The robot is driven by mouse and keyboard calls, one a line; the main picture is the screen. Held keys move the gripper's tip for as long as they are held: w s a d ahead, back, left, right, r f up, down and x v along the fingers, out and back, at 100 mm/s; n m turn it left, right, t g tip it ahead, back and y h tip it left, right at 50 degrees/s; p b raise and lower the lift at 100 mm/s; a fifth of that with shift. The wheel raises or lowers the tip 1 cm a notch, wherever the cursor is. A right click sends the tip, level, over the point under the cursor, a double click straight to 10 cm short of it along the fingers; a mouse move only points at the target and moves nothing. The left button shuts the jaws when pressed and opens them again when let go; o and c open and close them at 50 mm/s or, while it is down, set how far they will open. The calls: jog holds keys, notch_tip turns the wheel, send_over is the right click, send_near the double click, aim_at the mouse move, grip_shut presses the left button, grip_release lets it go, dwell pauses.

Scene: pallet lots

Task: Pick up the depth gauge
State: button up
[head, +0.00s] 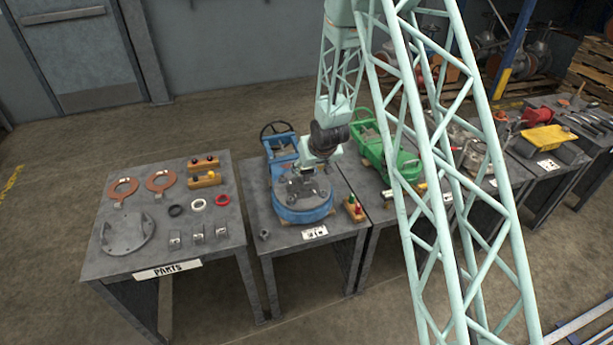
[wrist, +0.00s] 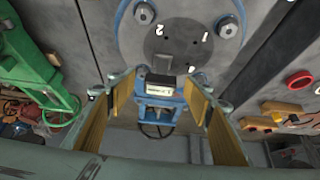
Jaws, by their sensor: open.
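My gripper (head: 318,158) hangs low over the blue valve body (head: 303,207) on the second table. In the wrist view, my gripper (wrist: 159,90) is open, its two yellow-padded fingers spread wide. A small black-and-white block (wrist: 157,82), which looks like the depth gauge, shows between the fingertips, with clear gaps on both sides. It appears to be at the edge of the grey disc face marked with numbers; whether it rests on it I cannot tell. In the head view I cannot make out the gauge; my arm covers that area.
A parts table (head: 115,270) on the left holds copper rings, a round plate, small rings and wooden blocks. A wooden block with coloured pegs (head: 353,208) stands right of the valve. A green valve body (head: 388,150) stands on the table beyond. Narrow gaps separate the first tables.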

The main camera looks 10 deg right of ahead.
aim_at(306, 172)
jog(key=shift+b+x, duration=0.55)
jog(key=shift+x, duration=2)
jog(key=shift+s, duration=0.15)
jog(key=c, duration=1.3)
jog(key=shift+r, duration=0.1)
jog(key=shift+r+p, duration=0.5)
jog(key=shift+r, duration=1.15)
jog(key=s+d+r+p, duration=0.1)
jog(key=s+d, duration=0.1)
jog(key=s, duration=1.3)
jog(key=shift+s+r, duration=0.25)
jog(key=shift+s, duration=0.15)
